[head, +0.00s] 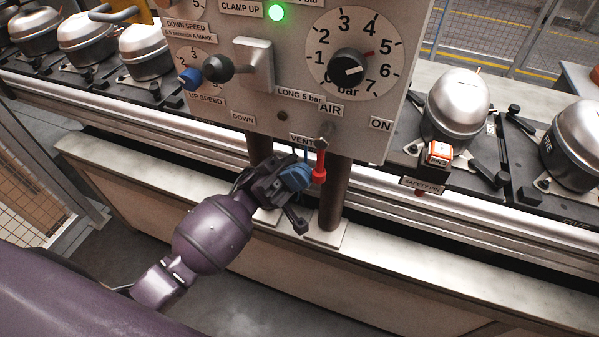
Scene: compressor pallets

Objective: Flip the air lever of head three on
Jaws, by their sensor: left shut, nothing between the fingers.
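The red air lever (320,162) hangs down below the lower edge of the grey control panel (290,85), under the word AIR. The label VENT is to its left and ON is on the panel to its right. My left gripper (300,185) is just left of the lever, at about the height of its red handle. Its fingers are shut with nothing between them. The gripper is very near the lever; I cannot tell whether they touch. My right gripper is not in view.
A gauge (350,55) and a black-knobbed lever (225,68) are on the panel above. Dark posts (333,195) stand behind the lever. Silver compressors (455,105) line the conveyor on both sides. A small red-and-white box (438,153) sits to the right.

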